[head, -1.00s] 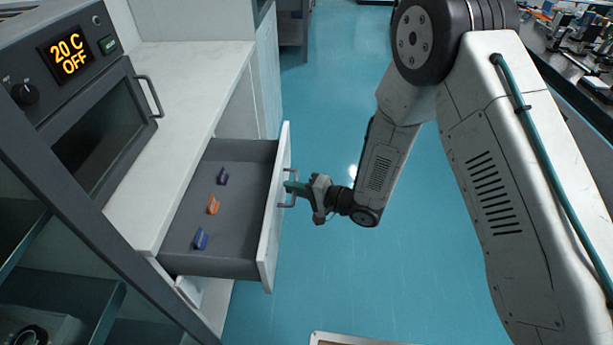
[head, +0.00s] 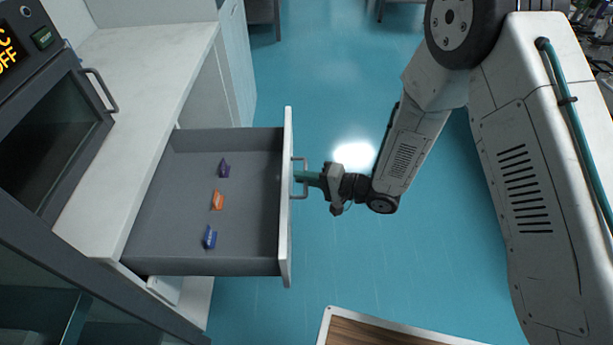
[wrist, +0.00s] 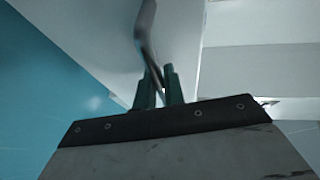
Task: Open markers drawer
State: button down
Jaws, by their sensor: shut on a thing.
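The drawer (head: 150,225) is pulled well out from under the white counter at the left of the head view. Inside it lie three small items: a purple one (head: 224,168), an orange one (head: 217,200) and a blue one (head: 210,237). Its white front carries a metal bar handle (head: 305,178), also seen in the wrist view (wrist: 146,28). My gripper (head: 304,177) is at the handle from the right, its green fingers shut on it. In the wrist view the fingers (wrist: 160,88) close around the handle's lower end.
The white counter (head: 140,70) runs above the drawer, with a dark oven-like appliance (head: 55,120) on it. A wood-topped, white-rimmed surface (head: 375,330) is at the bottom. Blue floor (head: 330,80) lies open beyond the drawer.

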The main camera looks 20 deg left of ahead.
jog(key=c, duration=1.5)
grip_release()
jog(key=shift+d, duration=0.15)
jog(key=d+r, duration=0.1)
jog(key=d, duration=0.6)
jog(key=shift+s+d+r, duration=0.15)
jog(key=shift+s+d, duration=0.05)
jog(key=shift+s, duration=0.2)
